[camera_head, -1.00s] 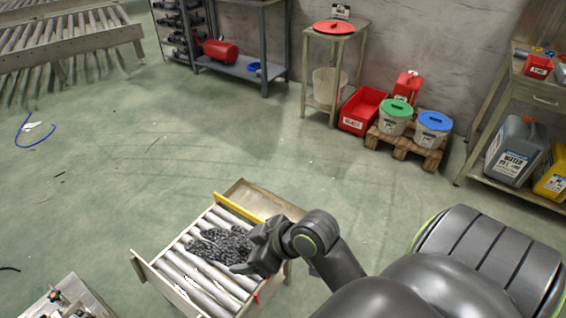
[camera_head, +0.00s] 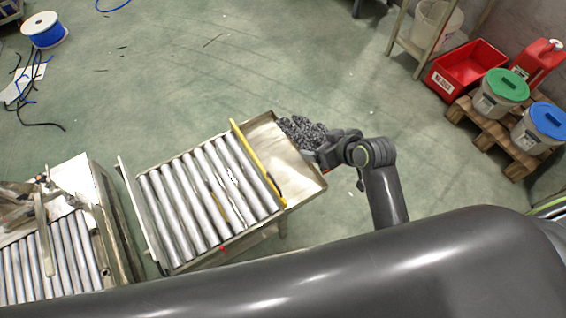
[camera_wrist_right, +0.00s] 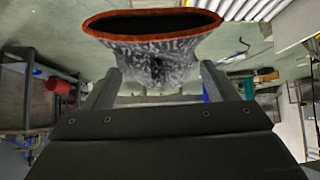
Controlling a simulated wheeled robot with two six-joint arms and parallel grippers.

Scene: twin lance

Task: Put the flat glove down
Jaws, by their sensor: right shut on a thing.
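The glove (camera_head: 302,132) is grey and speckled. In the head view it is at the upper right corner of the roller table, over or just beyond the bare metal end plate (camera_head: 291,166). My right gripper (camera_head: 322,149) is shut on it from the right. In the right wrist view the glove (camera_wrist_right: 155,62) hangs between the fingers (camera_wrist_right: 160,85), with its wide, orange-rimmed cuff opening towards the top. I cannot tell whether the glove touches the plate. My left gripper is not in view.
A yellow bar (camera_head: 257,163) separates the rollers (camera_head: 205,195) from the end plate. Another roller table (camera_head: 55,255) with metal parts stands at lower left. A red bin (camera_head: 468,70) and lidded buckets on a pallet (camera_head: 490,132) stand at right.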

